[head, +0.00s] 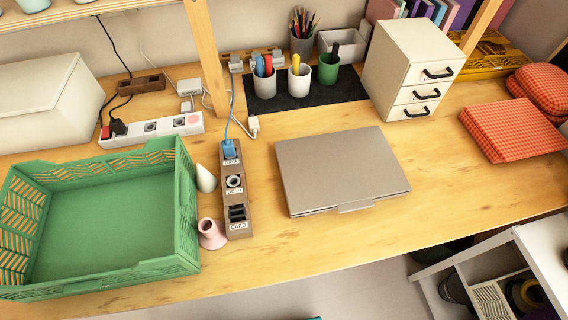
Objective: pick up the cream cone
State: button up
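The cream cone (206,180) is small and smooth, with its narrow tip pointing up and a wider rounded base. It appears to stand upright on the wooden desk, in the narrow gap between the green crate (187,213) on its left and the brown socket block (235,207) on its right. I cannot tell whether it touches either one. A pink flared piece (211,235) stands just in front of it, apart from it. My gripper is not in view.
A blue plug and cable (229,147) rise from the socket block's back end. A closed laptop (340,170) lies to the right. A white power strip (152,130) and wooden post (206,60) are behind. The desk's front right is clear.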

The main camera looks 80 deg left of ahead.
aim_at(207, 182)
jog(key=i, duration=0.7)
jog(key=u, duration=3.6)
jog(key=i, duration=0.5)
jog(key=z, duration=0.05)
jog(key=k, duration=1.3)
jog(key=z, duration=0.35)
jog(key=i, duration=0.75)
jog(key=u, duration=0.35)
